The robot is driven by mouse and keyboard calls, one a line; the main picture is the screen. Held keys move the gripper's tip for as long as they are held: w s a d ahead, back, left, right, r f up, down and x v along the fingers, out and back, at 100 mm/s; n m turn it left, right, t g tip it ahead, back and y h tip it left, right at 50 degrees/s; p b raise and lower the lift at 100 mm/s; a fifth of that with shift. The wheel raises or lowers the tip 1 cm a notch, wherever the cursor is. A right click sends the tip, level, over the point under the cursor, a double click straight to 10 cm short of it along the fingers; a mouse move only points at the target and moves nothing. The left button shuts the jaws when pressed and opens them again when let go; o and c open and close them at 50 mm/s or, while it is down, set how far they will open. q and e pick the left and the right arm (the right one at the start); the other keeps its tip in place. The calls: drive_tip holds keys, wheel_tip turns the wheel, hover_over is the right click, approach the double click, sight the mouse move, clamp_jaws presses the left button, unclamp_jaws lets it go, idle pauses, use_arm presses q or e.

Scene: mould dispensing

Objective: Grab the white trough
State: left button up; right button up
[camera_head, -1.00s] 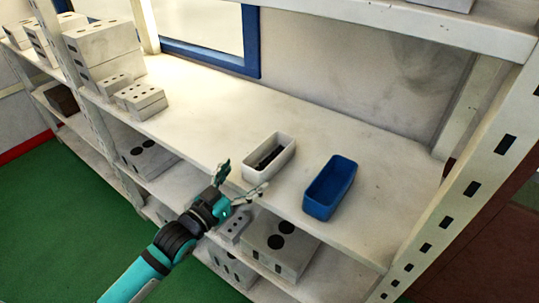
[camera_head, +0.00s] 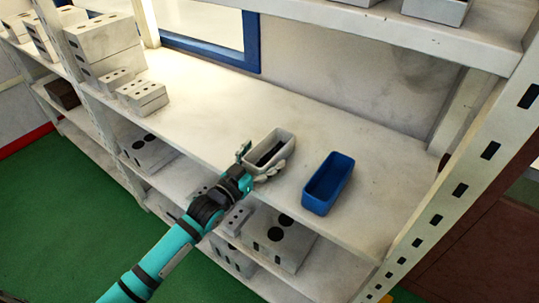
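The white trough (camera_head: 283,143), a small open box with dark content inside, stands on the middle shelf. My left gripper (camera_head: 257,161) is at its near-left end. One finger stands at the trough's left side and the other lies along its near right side, so the trough's end is between them. The fingers look spread about as wide as before; contact with the walls cannot be made out. My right gripper is not in view.
A blue trough (camera_head: 328,183) stands just right of the white one. Grey blocks with holes (camera_head: 141,94) stand at the left. The upper shelf (camera_head: 420,30) overhangs the back, and a perforated post (camera_head: 455,195) rises at the right.

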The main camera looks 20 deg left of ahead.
use_arm(q)
drive_tip(key=c, duration=0.9)
drive_tip(key=shift+c, duration=0.2)
